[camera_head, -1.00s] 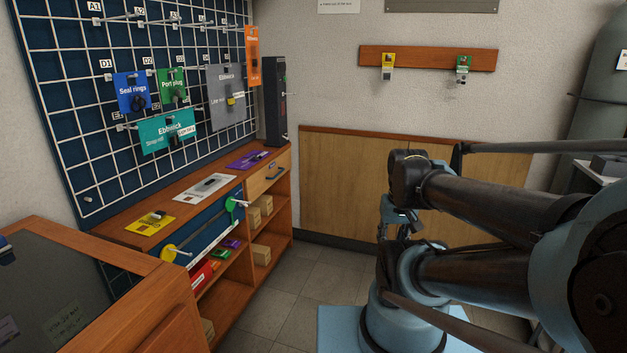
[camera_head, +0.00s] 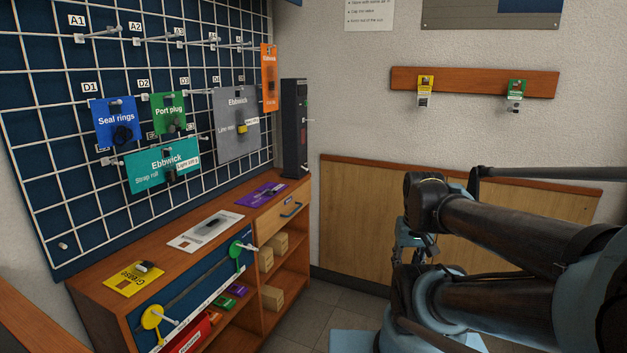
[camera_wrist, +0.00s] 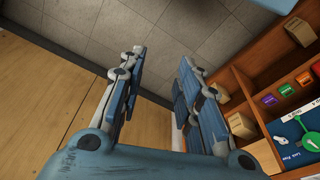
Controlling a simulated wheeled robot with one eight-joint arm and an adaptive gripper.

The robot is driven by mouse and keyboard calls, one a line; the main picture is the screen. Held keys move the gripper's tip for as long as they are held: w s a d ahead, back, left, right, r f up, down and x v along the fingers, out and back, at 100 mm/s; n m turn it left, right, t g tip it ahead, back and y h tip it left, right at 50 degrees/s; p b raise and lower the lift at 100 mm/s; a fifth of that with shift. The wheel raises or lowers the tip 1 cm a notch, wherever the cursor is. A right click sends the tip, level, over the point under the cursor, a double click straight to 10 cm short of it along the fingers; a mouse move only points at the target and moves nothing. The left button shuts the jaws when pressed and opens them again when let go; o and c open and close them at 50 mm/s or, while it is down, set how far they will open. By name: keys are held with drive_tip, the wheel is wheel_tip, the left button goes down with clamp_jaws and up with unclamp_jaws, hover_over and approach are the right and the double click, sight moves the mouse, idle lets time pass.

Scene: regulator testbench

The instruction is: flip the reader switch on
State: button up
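A tall dark box (camera_head: 295,130), which looks like the reader, stands at the far end of the wooden counter by the wall corner. A small light lever (camera_head: 308,120) sticks out from its right side; its on or off position is too small to tell. In the wrist view my gripper (camera_wrist: 161,57) is open and empty, its two fingers apart over the floor. In the head view my gripper (camera_head: 408,241) is low at the right, partly hidden by my arm, well apart from the dark box.
The counter (camera_head: 130,293) holds yellow, white and purple cards. Its shelves hold small boxes (camera_head: 274,297). A grid board (camera_head: 60,150) with hanging packets is at left. A wood wall panel (camera_head: 350,225) stands behind my arm. A peg rail (camera_head: 470,84) hangs above. Floor (camera_head: 320,318) is clear between.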

drive_tip(key=w+a+r+m+t+y, duration=0.25)
drive_tip(key=w+a, duration=0.35)
drive_tip(key=w, duration=0.4)
drive_tip(key=w+a+r+m+t+y, duration=0.15)
drive_tip(key=w+a+r+y, duration=0.35)
drive_tip(key=w, duration=0.6)
drive_tip(key=w+a+r+m+t+y, duration=0.1)
drive_tip(key=w+a+r+m, duration=0.15)
drive_tip(key=w+a, duration=0.6)
drive_tip(key=w+a+f+m+t+y, duration=0.15)
drive_tip(key=w+m, duration=0.25)
drive_tip(key=w, duration=0.4)
drive_tip(key=w+f+m+t, duration=0.3)
drive_tip(key=w+m, duration=0.1)
drive_tip(key=w, duration=0.3)
drive_tip(key=w+f+m+t+y, duration=0.15)
drive_tip(key=w+m, duration=0.25)
drive_tip(key=w, duration=0.4)
drive_tip(key=x, duration=1.7)
drive_tip(key=shift+w+t, duration=0.2)
drive_tip(key=shift+t, duration=0.2)
clamp_jaws()
